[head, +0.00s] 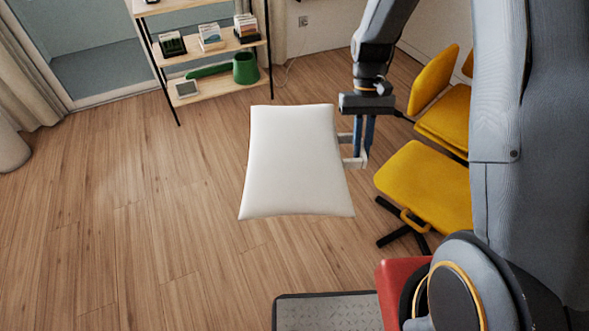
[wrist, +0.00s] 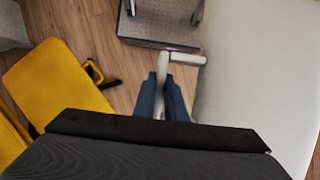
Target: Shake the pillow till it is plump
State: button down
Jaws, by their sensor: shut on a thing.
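The white pillow (head: 295,160) hangs in the air above the wooden floor in the head view, held by its right edge. Its broad face looks smooth. The exact contact between the fingertips and the pillow is partly hidden.
Yellow chairs (head: 425,185) stand close to the right of my gripper. A shelf (head: 215,82) with books and a green watering can (head: 245,68) stands at the back. Open wooden floor (head: 130,210) lies to the left.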

notch_tip(320, 180, down, 8)
jog(key=r, duration=0.1)
notch_tip(320, 180, up, 7)
jog(key=shift+r, duration=0.15)
notch_tip(320, 180, down, 8)
jog(key=shift+r, duration=0.25)
